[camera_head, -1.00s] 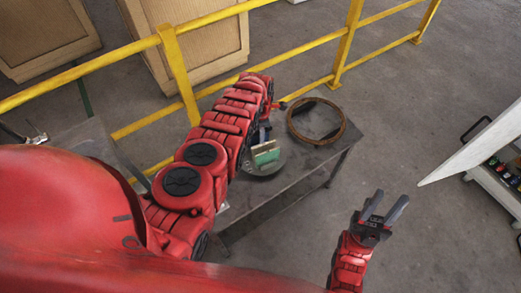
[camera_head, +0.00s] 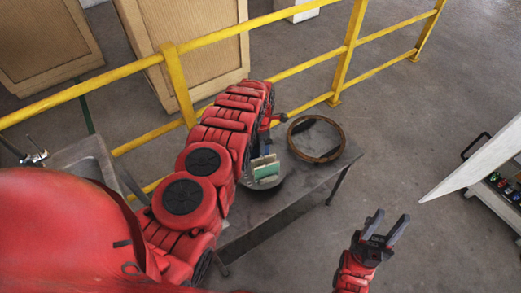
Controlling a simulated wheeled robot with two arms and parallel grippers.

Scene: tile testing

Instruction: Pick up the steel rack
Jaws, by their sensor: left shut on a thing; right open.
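The steel rack (camera_head: 265,170) stands on the small grey table with pale and green tile-like pieces in it. It is just above or on a dark round plate (camera_head: 245,196); I cannot tell if they touch. My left gripper (camera_head: 266,148) is at the rack's upper part and shut on it, with the fingers mostly hidden by my red arm. My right gripper (camera_head: 386,228) is open and empty, out over the floor to the right of the table.
A round vessel with a rusty rim (camera_head: 316,156) stands on the table (camera_head: 300,186) to the right of the rack. A yellow railing (camera_head: 300,68) runs behind. A sink (camera_head: 82,160) is at the left, a white cart (camera_head: 490,200) at the right. Floor between is clear.

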